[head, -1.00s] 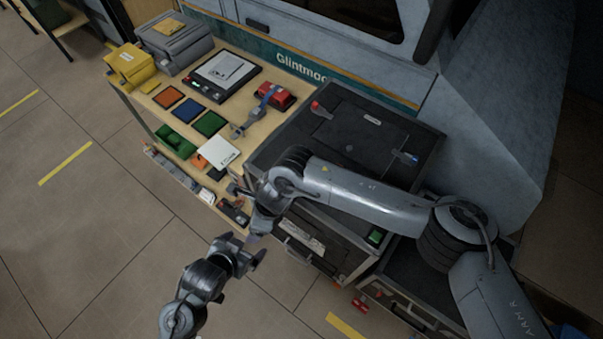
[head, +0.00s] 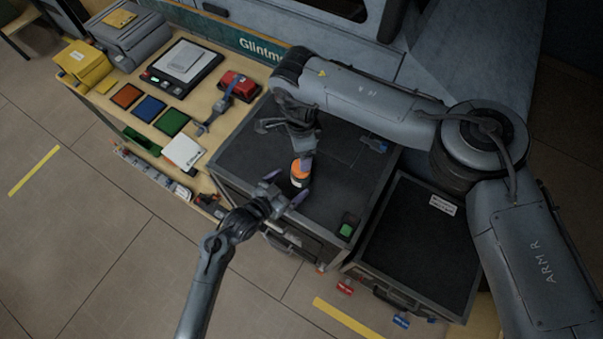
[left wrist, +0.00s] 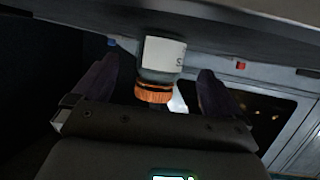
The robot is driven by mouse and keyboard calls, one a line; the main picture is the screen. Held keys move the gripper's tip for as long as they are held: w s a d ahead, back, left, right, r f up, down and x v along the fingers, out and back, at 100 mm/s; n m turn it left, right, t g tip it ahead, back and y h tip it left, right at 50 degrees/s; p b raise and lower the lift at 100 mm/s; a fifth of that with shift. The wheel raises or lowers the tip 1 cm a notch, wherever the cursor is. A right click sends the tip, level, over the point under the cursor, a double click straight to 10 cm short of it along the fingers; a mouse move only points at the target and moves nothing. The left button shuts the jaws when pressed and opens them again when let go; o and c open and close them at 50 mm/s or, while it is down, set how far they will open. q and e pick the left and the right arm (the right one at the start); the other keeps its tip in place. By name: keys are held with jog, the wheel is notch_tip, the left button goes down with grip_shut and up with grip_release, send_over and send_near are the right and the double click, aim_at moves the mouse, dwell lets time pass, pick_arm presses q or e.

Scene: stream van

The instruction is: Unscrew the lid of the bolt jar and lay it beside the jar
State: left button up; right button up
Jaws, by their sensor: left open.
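The bolt jar (head: 299,182) stands on the black top of the case, with an orange lid (head: 301,166) and a pale label. My left gripper (head: 284,187) is open at the case's front edge, its fingertips close to the jar. In the left wrist view the jar (left wrist: 162,55) appears upside down, its ribbed orange lid (left wrist: 154,93) between the two spread fingers, with gaps on both sides. My right gripper (head: 304,148) is just behind and above the jar. Its jaws are partly hidden, and I cannot tell whether it touches the lid.
A green-topped item (head: 346,229) sits at the case's front right corner. A lower black case (head: 425,245) is to the right. The wooden bench at left holds coloured trays, a black scale (head: 184,65) and a red tool (head: 240,85). The case top right of the jar is mostly clear.

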pick_arm(q)
jog(key=shift+x, duration=3.05)
